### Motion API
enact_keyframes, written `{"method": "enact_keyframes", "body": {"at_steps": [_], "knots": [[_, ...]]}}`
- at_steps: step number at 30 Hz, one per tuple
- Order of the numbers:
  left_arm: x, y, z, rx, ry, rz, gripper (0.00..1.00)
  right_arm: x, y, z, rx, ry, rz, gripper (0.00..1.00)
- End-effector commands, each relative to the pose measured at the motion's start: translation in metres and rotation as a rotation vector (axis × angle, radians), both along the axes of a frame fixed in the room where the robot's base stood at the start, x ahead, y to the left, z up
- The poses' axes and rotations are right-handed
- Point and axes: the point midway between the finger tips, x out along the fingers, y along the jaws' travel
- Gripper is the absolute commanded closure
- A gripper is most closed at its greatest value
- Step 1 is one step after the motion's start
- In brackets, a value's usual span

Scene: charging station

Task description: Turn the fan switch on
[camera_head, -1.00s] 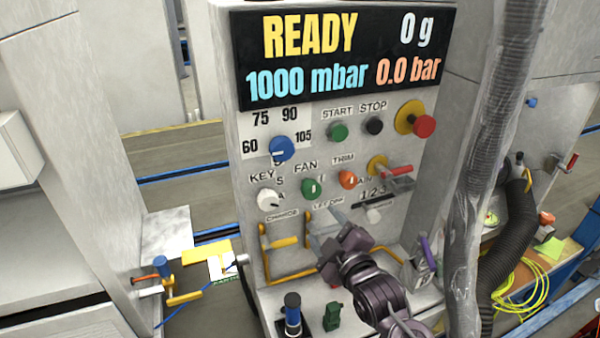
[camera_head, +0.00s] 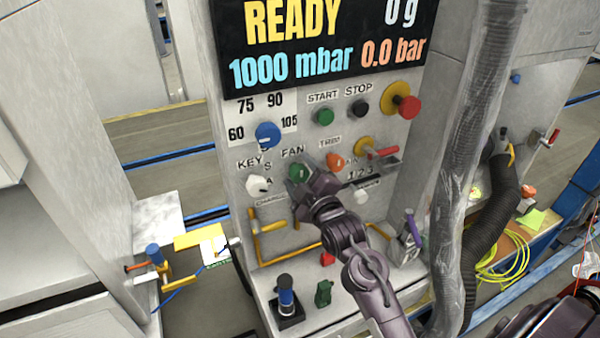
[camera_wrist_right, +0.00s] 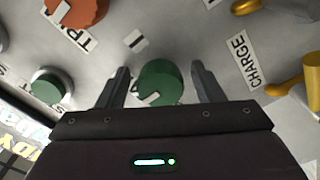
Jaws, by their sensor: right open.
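The fan switch is a round green knob (camera_head: 298,172) below the FAN label on the grey control panel (camera_head: 395,190). In the head view my right gripper (camera_head: 298,186) is at the knob and hides part of it. In the right wrist view the green knob (camera_wrist_right: 160,82) sits between the two open fingers of my right gripper (camera_wrist_right: 162,85), with a visible space on each side. I cannot tell whether either finger touches it. A small "I" label is beside the knob in the wrist view. My left gripper is not in view.
An orange trim knob (camera_head: 334,161) is right of the fan switch, and a white key knob (camera_head: 257,185) is left. A blue dial (camera_head: 268,135) is above left. Yellow handles (camera_head: 268,240) stick out below. A thick grey hose (camera_head: 470,170) hangs at the right.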

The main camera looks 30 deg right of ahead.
Motion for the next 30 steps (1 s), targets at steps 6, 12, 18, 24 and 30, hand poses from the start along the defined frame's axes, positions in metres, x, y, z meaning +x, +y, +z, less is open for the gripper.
{"method": "enact_keyframes", "body": {"at_steps": [6, 12, 18, 24, 30], "knots": [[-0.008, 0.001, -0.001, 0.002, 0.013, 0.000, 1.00, 0.000, 0.000, 0.000, 0.000, 0.001, 0.001, 0.52], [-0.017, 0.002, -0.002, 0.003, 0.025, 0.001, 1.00, 0.000, 0.000, -0.001, 0.000, 0.001, 0.001, 0.78], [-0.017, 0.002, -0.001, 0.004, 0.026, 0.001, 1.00, 0.000, 0.000, 0.000, 0.007, 0.000, 0.001, 0.83], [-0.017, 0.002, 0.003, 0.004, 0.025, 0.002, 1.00, 0.000, 0.000, 0.000, 0.064, -0.002, 0.001, 0.83], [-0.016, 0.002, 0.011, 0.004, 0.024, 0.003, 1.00, 0.000, 0.001, 0.001, 0.193, -0.007, 0.002, 0.83]]}}
